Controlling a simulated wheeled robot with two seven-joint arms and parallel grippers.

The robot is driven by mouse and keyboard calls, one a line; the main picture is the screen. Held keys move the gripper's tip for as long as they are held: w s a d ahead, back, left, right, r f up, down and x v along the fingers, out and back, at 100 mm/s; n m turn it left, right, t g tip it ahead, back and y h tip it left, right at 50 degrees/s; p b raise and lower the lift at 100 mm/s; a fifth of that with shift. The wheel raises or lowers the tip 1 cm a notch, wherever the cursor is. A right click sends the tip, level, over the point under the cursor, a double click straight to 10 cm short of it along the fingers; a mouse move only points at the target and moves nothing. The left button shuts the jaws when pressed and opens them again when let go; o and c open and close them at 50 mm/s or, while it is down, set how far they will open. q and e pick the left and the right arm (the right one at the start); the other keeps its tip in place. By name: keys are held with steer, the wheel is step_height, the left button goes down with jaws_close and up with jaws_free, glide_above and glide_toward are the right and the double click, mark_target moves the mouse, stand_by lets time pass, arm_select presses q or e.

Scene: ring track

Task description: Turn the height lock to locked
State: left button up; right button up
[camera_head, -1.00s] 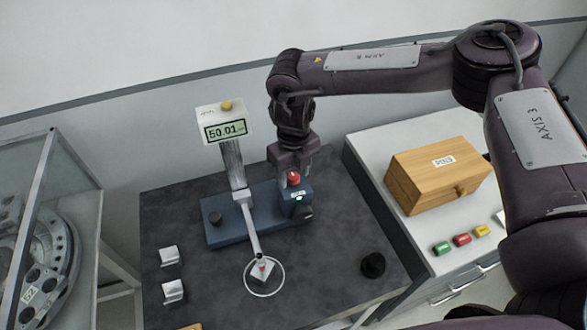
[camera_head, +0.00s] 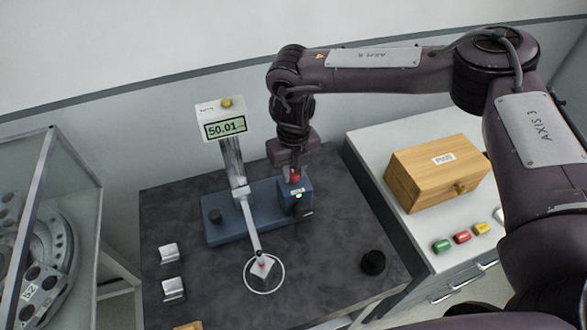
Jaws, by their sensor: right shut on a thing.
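A height gauge with a blue base (camera_head: 235,225) stands on the dark table. Its display (camera_head: 225,128) reads 50.01, and its arm reaches forward to a small pale block (camera_head: 263,266). A blue housing (camera_head: 288,202) at the base's right end carries a red knob (camera_head: 295,177), a small lit green window (camera_head: 297,193) and a black knob (camera_head: 304,210). I take the red knob to be the height lock. The window's text is too small to read. My right gripper (camera_head: 294,170) points down and is shut on the red knob, hiding part of it. My left gripper is out of view.
Two small metal blocks (camera_head: 169,253) (camera_head: 174,289) lie at the table's left. A black knob-like piece (camera_head: 373,262) lies at the right. A wooden box (camera_head: 440,172) stands on the right cabinet. A glass case (camera_head: 75,190) stands at the left.

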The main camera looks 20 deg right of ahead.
mark_target(294, 173)
steer(key=m, duration=0.4)
steer(key=shift+w, duration=0.1)
steer(key=m, duration=0.3)
steer(key=shift+r+p, duration=0.15)
steer(key=shift+p, duration=0.15)
steer(key=m+p, duration=0.2)
steer(key=m, duration=0.2)
steer(key=shift+r+m+p, duration=0.15)
steer(key=shift+m+p, duration=0.15)
steer(key=shift+p, duration=0.05)
steer(key=m+p, duration=0.2)
steer(key=m, duration=0.2)
steer(key=shift+m+p, duration=0.35)
steer(key=shift+m, duration=0.05)
steer(key=o, duration=1)
steer(key=shift+f, duration=0.2)
steer(key=shift+r+p, duration=0.3)
steer(key=shift+r, duration=3.6)
